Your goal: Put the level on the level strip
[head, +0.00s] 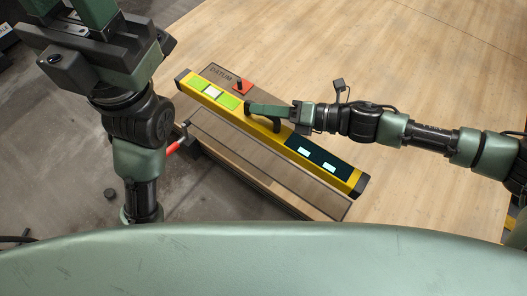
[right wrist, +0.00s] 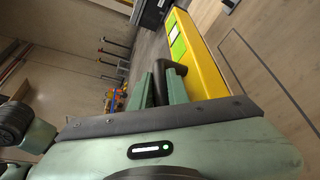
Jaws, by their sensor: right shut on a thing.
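The level (head: 257,125) is a long yellow bar with green vial windows at its upper left end and a dark panel with lit displays at its lower right end. My right gripper (head: 276,122) is shut on its black handle (right wrist: 159,84). The level lies slantwise over the wooden board. The level strip (head: 262,157) seems to be the dark-outlined band along the board's near side, beside the level in the picture. Whether the level touches the board cannot be told. My left gripper (head: 85,20) is at the top left, its fingertips cut off by the frame.
The board, marked DATUM, sits at the edge of a pale wooden table (head: 390,70). A small red piece (head: 243,87) lies on it beyond the level. A red-handled clamp (head: 176,145) is at the board's left edge. The table beyond is clear.

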